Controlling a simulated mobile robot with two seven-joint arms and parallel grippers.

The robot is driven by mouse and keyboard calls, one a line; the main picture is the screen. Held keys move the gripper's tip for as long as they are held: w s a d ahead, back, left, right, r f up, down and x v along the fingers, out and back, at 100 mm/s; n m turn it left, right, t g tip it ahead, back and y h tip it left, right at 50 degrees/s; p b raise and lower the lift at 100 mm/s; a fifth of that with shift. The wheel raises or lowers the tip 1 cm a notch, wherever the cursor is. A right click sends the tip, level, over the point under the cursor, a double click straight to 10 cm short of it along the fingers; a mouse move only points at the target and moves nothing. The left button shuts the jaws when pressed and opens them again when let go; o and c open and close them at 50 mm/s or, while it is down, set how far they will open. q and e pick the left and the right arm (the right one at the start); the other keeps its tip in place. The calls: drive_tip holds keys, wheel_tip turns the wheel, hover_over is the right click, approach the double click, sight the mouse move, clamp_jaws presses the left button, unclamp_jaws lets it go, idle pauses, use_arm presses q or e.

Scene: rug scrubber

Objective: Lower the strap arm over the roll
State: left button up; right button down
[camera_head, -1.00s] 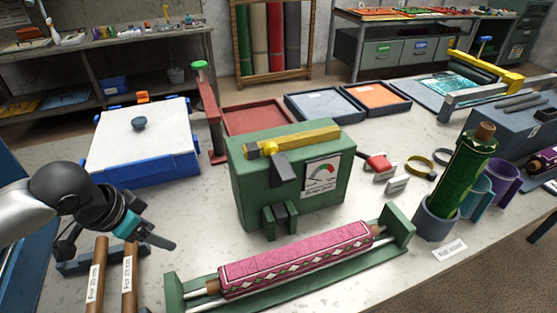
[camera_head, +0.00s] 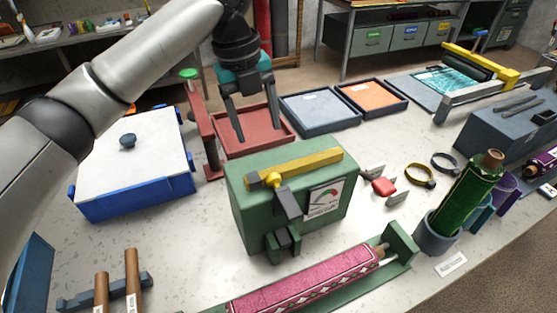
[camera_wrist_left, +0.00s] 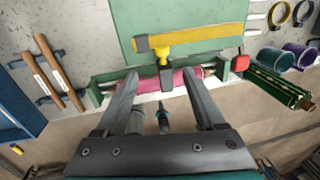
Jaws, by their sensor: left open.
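The green machine (camera_head: 250,200) with a gauge stands mid-table. A yellow bar (camera_head: 310,167) lies along its top; I take this to be the strap arm. A dark grey piece (camera_head: 289,204) hangs from it over the front. The pink patterned roll (camera_head: 305,281) lies in a green cradle in front of the machine; both show in the left wrist view, the roll (camera_wrist_left: 184,77) partly behind my finger. My left gripper (camera_head: 262,138) is open and empty, pointing down; in the head view it overlaps the red tray behind the machine. My right gripper is not seen.
A blue box with white lid (camera_head: 130,165) and a red post (camera_head: 203,130) stand left. Red clamp (camera_head: 383,186), yellow ring (camera_head: 420,175) and green roll in a cup (camera_head: 468,195) are right. Trays (camera_head: 318,112) line the back.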

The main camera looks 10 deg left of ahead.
sight(272, 174)
use_arm(q)
drive_tip(key=shift+m, duration=0.5)
drive_tip(key=f, duration=0.4)
drive_tip(key=d+f, duration=0.1)
drive_tip(key=f, duration=0.4)
drive_tip(key=w+d+f, duration=0.1)
drive_tip(key=f, duration=0.4)
drive_tip(key=shift+d, duration=0.15)
drive_tip(key=shift+c, duration=0.2)
clamp_jaws()
idle(0.4)
